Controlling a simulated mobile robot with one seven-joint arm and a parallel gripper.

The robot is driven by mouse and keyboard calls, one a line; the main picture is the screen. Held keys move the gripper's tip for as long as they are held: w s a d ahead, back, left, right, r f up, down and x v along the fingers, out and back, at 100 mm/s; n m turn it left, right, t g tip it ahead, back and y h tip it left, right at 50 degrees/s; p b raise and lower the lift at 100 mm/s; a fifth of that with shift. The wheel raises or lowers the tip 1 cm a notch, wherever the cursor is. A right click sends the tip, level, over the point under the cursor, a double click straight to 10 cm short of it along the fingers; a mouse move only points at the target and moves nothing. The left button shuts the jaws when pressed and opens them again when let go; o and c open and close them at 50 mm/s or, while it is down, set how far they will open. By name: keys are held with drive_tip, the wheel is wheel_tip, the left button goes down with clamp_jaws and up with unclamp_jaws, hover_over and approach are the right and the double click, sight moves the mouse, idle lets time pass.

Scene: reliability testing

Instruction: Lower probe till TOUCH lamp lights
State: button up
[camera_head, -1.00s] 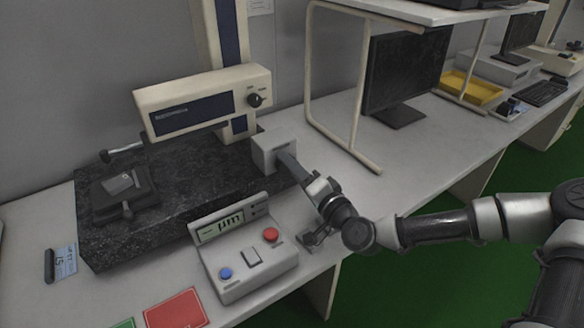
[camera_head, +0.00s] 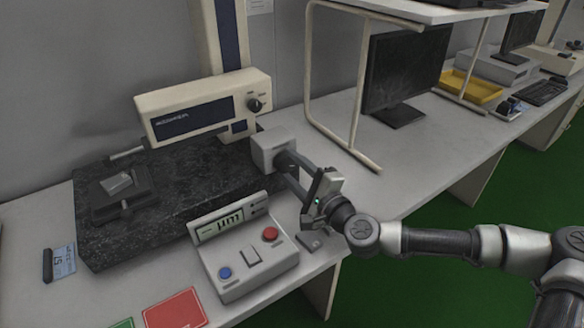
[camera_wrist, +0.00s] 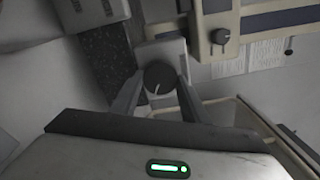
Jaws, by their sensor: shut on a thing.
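The measuring machine's cream head (camera_head: 195,100) stands on a column, with a dark display and a black selector dial (camera_head: 255,103). A slim probe rod (camera_head: 128,153) projects left from beneath it, above a vise (camera_head: 128,190) holding a pale sample (camera_head: 117,183). My gripper (camera_head: 287,163) is shut on a round black knob (camera_wrist: 160,77) on the pale box (camera_head: 268,146) at the right end of the granite base; the fingers flank the knob. I cannot make out a lit TOUCH lamp or whether the probe touches the sample.
A control box (camera_head: 255,275) with a µm display, red button (camera_head: 270,234) and blue button (camera_head: 225,272) stands in front of the granite base (camera_head: 185,175). A shelf frame (camera_head: 357,100) and monitor (camera_head: 400,75) stand to the right. A red card (camera_head: 175,309) lies at the front.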

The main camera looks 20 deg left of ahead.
drive_tip(key=shift+m, duration=0.4)
drive_tip(key=o, duration=1.1)
drive_tip(key=shift+c, duration=0.2)
drive_tip(key=p+v, duration=0.5)
drive_tip(key=v, duration=1.2)
drive_tip(key=shift+s, duration=0.2)
drive_tip(key=shift+d, duration=0.15)
